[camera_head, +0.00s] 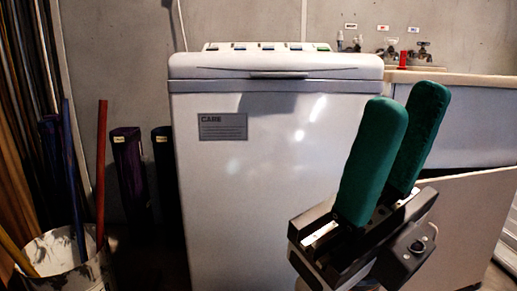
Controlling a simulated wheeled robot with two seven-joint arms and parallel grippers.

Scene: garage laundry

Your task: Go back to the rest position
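My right gripper (408,103) is at the lower right in the head view, with its two green padded fingers pointing up. The fingers stand apart with a gap between them, and nothing shows in the gap. It is in front of the right side of the white top-loading washer (255,180) and hides part of it. The washer's lid (275,67) is shut. My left gripper is out of view.
A bucket (75,265) with poles stands at the lower left, near a red pole (102,165). Dark rolled items (129,165) stand left of the washer. A sink counter (465,80) with taps (423,50) and a small red object (403,58) is at the right.

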